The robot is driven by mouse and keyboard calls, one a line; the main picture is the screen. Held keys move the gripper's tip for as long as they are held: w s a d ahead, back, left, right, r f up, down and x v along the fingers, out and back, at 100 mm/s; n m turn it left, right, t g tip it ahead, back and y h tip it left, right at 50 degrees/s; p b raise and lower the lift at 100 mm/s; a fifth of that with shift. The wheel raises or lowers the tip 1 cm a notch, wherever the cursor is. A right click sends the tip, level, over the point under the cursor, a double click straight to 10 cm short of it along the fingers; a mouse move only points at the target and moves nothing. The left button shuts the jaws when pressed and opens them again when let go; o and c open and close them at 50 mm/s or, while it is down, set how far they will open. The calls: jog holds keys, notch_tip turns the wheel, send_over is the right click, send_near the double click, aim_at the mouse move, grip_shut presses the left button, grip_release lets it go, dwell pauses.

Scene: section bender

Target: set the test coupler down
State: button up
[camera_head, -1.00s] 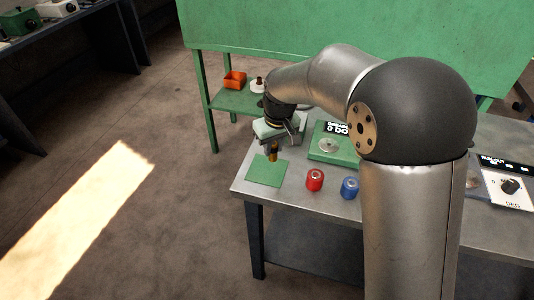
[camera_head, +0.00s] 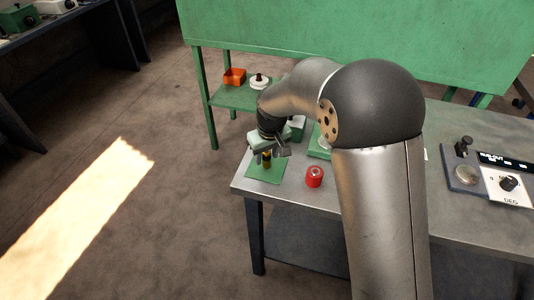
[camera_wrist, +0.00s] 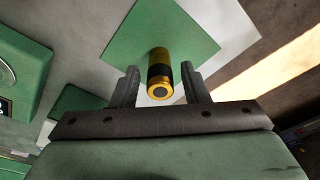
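The test coupler, a brass cylinder with a black band (camera_head: 266,160), stands upright over the green square mat (camera_head: 262,175) at the table's left corner. My gripper (camera_head: 267,153) is just above and around it. In the wrist view the coupler (camera_wrist: 160,70) is between the two fingers (camera_wrist: 160,78), with a visible gap on each side, so the gripper looks open. The coupler's far end meets the green mat (camera_wrist: 190,35), and it appears to rest there.
A green fixture (camera_head: 318,150) is partly hidden behind my arm. A grey control panel (camera_head: 490,182) is at the right.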

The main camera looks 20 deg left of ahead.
notch_tip(320, 180, up, 12)
jog(key=s+d, duration=0.1)
jog(key=shift+s+d+r+b, duration=0.15)
jog(key=shift+b, duration=0.25)
jog(key=shift+d, duration=0.1)
jog(key=s+d+r+m, duration=0.1)
jog(key=s+d+m, duration=0.25)
jog(key=d, duration=0.85)
jog(key=s+d+f+m, duration=0.2)
jog(key=s+d, duration=0.6)
jog(key=s, duration=0.2)
jog(key=s+d+f+m+h, duration=0.1)
jog(key=s+d+f+m, duration=0.2)
jog(key=s+d, duration=0.6)
jog(key=shift+s+g, duration=0.4)
jog(key=shift+s, duration=0.05)
